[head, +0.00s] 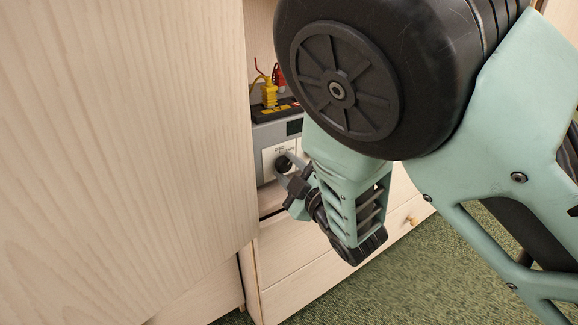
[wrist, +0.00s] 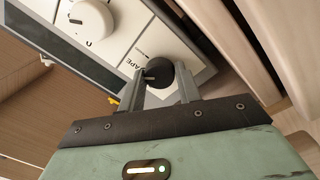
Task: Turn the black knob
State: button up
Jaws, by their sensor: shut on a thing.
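The black knob (wrist: 159,73) sits on the white front panel of a grey device (wrist: 97,72). In the head view my gripper (head: 291,178) reaches the panel from the right, and my arm hides the device's right part. Part of the knob's face lies behind the fingers in the wrist view.
A white knob (wrist: 87,21) is on the same panel. The device stands in a pale wooden cabinet, with a large wooden panel (head: 120,140) to its left and drawers (head: 330,255) below. A yellow object (head: 269,94) and a red one lie on top. Green carpet (head: 410,275) lies at the lower right.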

jog(key=shift+n, duration=0.3)
jog(key=o, duration=1)
jog(key=shift+s+d, duration=0.1)
jog(key=p+v, duration=1.2)
jog(key=v, duration=0.5)
jog(key=shift+d+f, duration=0.1)
